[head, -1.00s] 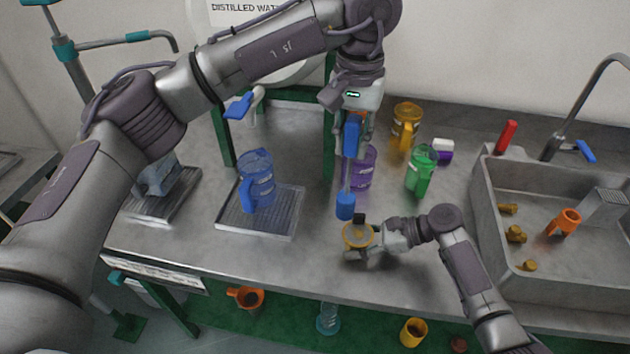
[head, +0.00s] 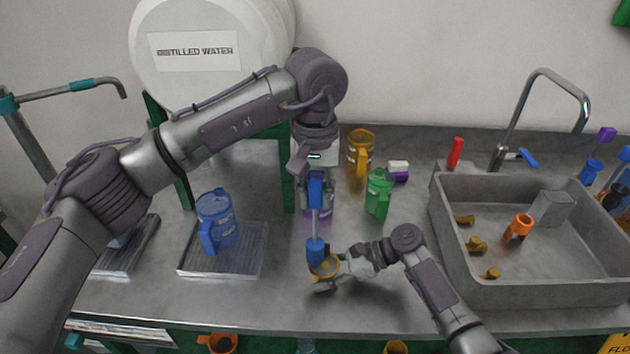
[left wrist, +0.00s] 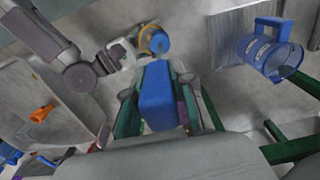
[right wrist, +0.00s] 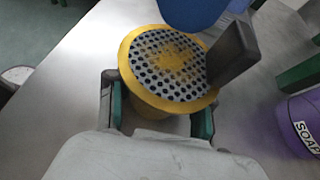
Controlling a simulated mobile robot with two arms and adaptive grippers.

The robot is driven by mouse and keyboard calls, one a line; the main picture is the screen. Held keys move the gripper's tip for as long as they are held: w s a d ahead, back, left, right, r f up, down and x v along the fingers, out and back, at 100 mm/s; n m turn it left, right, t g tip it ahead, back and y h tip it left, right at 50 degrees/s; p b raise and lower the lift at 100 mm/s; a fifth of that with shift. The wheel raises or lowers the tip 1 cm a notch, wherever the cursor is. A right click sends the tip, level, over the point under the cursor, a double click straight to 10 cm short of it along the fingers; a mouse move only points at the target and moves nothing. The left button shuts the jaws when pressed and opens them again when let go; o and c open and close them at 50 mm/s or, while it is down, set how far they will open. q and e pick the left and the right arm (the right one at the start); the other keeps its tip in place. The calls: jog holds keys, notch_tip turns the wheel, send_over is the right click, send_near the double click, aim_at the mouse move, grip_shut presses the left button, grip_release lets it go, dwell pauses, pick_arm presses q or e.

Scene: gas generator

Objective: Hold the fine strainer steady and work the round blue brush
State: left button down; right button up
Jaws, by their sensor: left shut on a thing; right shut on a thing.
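My left gripper (head: 316,180) is shut on the handle of the round blue brush (head: 317,250), which hangs upright with its round head down. The handle fills the jaws in the left wrist view (left wrist: 158,98). The yellow fine strainer (head: 325,270) is held low over the counter by my right gripper (head: 335,280), shut on its sides. In the right wrist view the strainer (right wrist: 150,62) has a perforated top, a yellowish patch in the middle and a dark upright tab. The brush head (right wrist: 190,10) is at its far rim; I cannot tell whether they touch.
A blue jug (head: 216,220) stands on a ridged tray (head: 225,265) at left. Behind stand a purple container (head: 320,204), a green jug (head: 379,193) and a yellow jug (head: 361,152). The sink (head: 540,285) at right holds an orange cup (head: 519,226) and small yellow pieces.

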aim_at(315, 174)
pick_arm(q)
jog(key=shift+f, duration=0.65)
jog(key=shift+d, duration=2.1)
jog(key=shift+a+f, duration=0.15)
jog(key=shift+a, duration=2.1)
jog(key=shift+d+r, duration=0.15)
jog(key=shift+r, duration=3.85)
pick_arm(e)
jog(key=o, duration=1)
